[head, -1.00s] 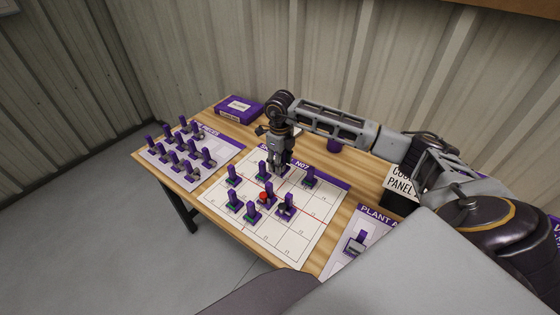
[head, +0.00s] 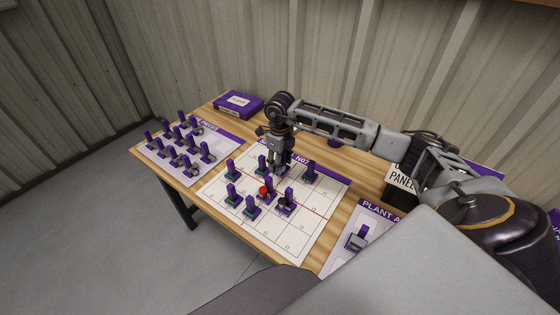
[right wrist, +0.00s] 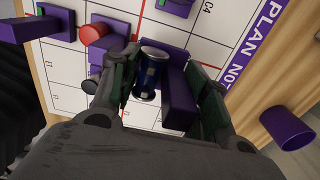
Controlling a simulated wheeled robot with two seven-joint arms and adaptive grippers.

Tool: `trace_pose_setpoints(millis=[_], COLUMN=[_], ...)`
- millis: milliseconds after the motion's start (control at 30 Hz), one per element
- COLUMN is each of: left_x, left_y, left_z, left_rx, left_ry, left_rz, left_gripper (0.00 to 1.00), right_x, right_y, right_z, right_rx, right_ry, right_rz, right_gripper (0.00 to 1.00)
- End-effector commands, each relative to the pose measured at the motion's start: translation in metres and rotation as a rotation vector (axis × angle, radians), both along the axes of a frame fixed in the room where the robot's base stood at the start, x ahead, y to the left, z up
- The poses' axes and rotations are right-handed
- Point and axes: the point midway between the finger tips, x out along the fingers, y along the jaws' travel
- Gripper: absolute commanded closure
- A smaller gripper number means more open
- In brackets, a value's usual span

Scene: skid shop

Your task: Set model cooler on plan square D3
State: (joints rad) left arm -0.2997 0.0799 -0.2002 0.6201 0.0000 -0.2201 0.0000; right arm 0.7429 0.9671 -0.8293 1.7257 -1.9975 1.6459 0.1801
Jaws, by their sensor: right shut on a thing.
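My right gripper (head: 279,165) is over the far part of the white plan sheet (head: 285,240), fingers pointing down. In the right wrist view its fingers (right wrist: 165,85) are shut on a model with a purple upright grip and a dark blue cylinder (right wrist: 153,68). I take this for the model cooler. It is low over the sheet; whether it touches it I cannot tell. In the head view the gripper mostly hides it. The D3 label is not readable; a C4 label shows in the wrist view. My left gripper is not in view.
Several purple-gripped models stand on the plan, one with a red cylinder (head: 264,191) close by the held model. A pieces sheet (head: 228,153) with several models lies left. A purple box (head: 238,104) is at the back, a purple cup (right wrist: 288,127) right. The plan's near squares are clear.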

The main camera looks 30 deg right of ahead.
Motion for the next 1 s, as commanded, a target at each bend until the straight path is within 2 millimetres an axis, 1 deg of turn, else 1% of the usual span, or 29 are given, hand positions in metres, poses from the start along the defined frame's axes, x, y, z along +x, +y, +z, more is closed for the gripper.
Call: trace_pose_setpoints(millis=[533, 1000], left_x=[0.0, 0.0], left_y=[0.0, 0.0], left_z=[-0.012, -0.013], left_rx=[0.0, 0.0], left_ry=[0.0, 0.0], left_rz=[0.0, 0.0], left_gripper=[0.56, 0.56], right_x=[0.0, 0.0], right_y=[0.0, 0.0], right_z=[-0.017, -0.019], right_rx=[0.0, 0.0], right_ry=[-0.001, -0.001], right_rz=[0.0, 0.0], right_gripper=[0.83, 0.83])
